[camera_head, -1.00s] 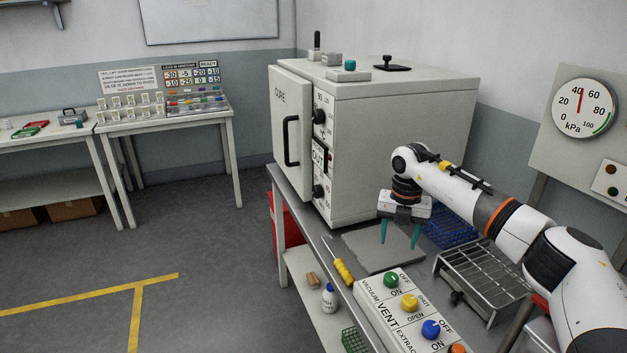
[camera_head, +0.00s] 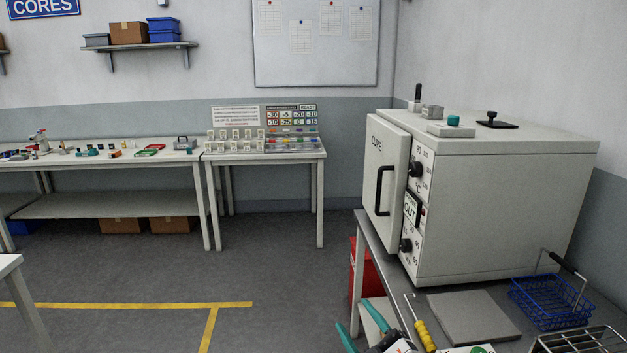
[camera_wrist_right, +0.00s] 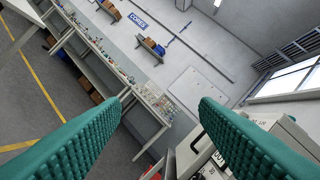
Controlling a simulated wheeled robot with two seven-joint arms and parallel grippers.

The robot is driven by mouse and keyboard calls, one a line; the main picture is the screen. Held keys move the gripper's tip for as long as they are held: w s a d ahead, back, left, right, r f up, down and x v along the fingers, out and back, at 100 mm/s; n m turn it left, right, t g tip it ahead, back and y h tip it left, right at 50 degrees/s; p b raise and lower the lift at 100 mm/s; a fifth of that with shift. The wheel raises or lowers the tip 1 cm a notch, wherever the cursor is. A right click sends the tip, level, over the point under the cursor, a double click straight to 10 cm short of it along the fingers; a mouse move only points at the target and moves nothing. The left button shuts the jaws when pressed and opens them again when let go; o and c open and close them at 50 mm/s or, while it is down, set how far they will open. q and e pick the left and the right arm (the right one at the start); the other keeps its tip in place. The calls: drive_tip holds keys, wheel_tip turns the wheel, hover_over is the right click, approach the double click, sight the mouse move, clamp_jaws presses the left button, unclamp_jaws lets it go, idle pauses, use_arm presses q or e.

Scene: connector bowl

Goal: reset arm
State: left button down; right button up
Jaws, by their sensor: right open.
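My right gripper (camera_head: 361,327) shows at the bottom edge of the head view, in front of the bench. Its two green fingers are spread and point up and to the left, with nothing between them. Most of my right arm is below the frame. In the right wrist view the ribbed green fingers (camera_wrist_right: 165,105) stand wide apart and empty, with the room far beyond them. My left gripper is in neither view.
A white curing oven (camera_head: 500,200) with its handled front stands on the right bench. A grey plate (camera_head: 474,318), a yellow-handled tool (camera_head: 425,335), a blue wire basket (camera_head: 548,305) and a metal rack (camera_head: 585,342) are near it. Open floor (camera_head: 280,270) lies left.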

drive_tip(key=s+d+f+m+g+h, duration=0.3)
drive_tip(key=s+d+f+m+h, duration=0.2)
drive_tip(key=d+f+m+h, duration=0.3)
drive_tip(key=s+d+f+m+g, duration=0.2)
drive_tip(key=s+f+g, duration=0.4)
drive_tip(key=s, duration=0.7)
drive_tip(key=s+d+f+m+g, duration=0.2)
drive_tip(key=s+f+g, duration=0.45)
drive_tip(key=s, duration=0.65)
wheel_tip(320, 180, down, 28)
drive_tip(key=s, duration=0.2)
drive_tip(key=s+d+f+g+h, duration=0.1)
drive_tip(key=s+d+f+g, duration=0.1)
drive_tip(key=s+f, duration=1.1)
drive_tip(key=shift+s+d+f, duration=0.4)
drive_tip(key=shift+s+d, duration=0.2)
drive_tip(key=shift+s, duration=0.4)
